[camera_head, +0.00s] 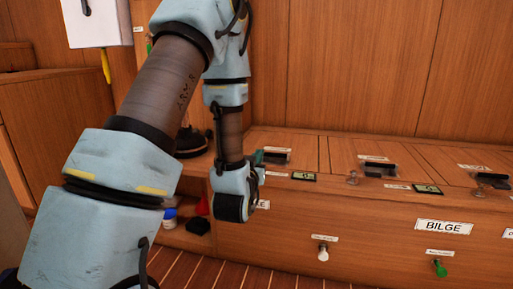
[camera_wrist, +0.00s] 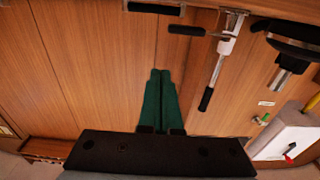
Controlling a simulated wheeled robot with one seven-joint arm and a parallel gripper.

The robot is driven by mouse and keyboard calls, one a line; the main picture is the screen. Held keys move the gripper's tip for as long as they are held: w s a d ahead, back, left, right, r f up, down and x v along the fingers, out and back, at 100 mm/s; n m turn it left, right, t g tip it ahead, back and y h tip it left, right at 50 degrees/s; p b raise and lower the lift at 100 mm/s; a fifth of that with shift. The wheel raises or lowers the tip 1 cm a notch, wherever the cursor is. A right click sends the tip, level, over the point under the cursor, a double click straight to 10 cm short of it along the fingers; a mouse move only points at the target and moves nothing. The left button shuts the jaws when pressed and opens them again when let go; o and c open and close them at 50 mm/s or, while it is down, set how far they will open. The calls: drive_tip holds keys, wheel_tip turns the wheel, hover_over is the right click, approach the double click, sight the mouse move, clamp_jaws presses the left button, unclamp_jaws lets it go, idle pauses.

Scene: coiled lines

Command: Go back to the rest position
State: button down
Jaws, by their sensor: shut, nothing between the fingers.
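My gripper (camera_wrist: 160,75) shows in the wrist view as two dark green fingers side by side, shut with nothing between them. The fingers point at a wooden surface and appear clear of it. In the head view my blue and grey arm rises from the lower left, bends at the top and comes down near the middle, in front of the wooden bench.
The wooden bench (camera_head: 290,228) has a BILGE label (camera_head: 443,227), a white knob (camera_head: 323,252) and a green knob (camera_head: 440,268). A white box (camera_head: 98,25) hangs upper left. A lever (camera_wrist: 218,68) with a black grip is right of my fingers in the wrist view.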

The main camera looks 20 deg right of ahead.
drive_tip(key=shift+p+v, duration=0.9)
drive_tip(key=shift+p, duration=1.25)
drive_tip(key=w+a+r+n+g+y+p, duration=0.1)
drive_tip(key=a+g+y+p, duration=0.15)
drive_tip(key=a, duration=0.35)
drive_tip(key=w+a+r+n+g+y+p, duration=0.1)
drive_tip(key=a+n+g+y, duration=0.1)
drive_tip(key=a+g+y, duration=0.35)
drive_tip(key=s+a+r+n+g+p, duration=0.1)
drive_tip(key=s+a+r+g+p, duration=0.15)
drive_tip(key=s+a, duration=0.45)
drive_tip(key=s+a+r+n+g+p, duration=0.1)
drive_tip(key=s+a+r+g, duration=0.25)
drive_tip(key=s+a, duration=0.3)
wheel_tip(320, 180, up, 38)
drive_tip(key=p, duration=3.7)
drive_tip(key=shift+s+d+f+y, duration=0.2)
drive_tip(key=shift+s+y, duration=0.2)
drive_tip(key=shift+s, duration=0.05)
